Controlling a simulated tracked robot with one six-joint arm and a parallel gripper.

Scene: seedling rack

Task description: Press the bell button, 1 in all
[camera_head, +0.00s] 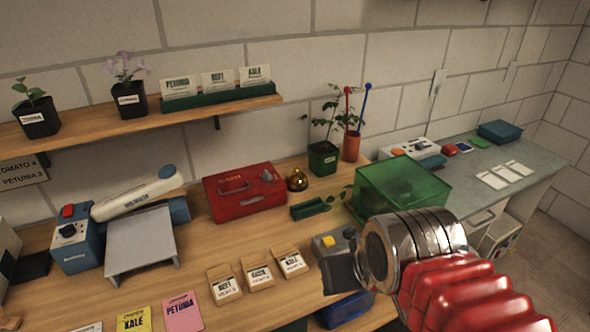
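A small round brass bell (297,180) stands on the wooden bench, just right of the red cash box. Its top button is too small to make out clearly. A grey box with a yellow button (328,241) sits nearer to me on the bench. My gripper (341,275) is at the lower right, in front of and below the bell and well apart from it. Its dark end points left, close to the grey box in the picture. Its fingers are seen edge-on, so I cannot tell if they are apart.
The red cash box (243,192) is left of the bell. A small green tray (310,209) lies in front of it, a potted plant (323,158) stands behind right, and a green clear box (402,186) stands to the right. Seed packets (257,275) lie nearer me.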

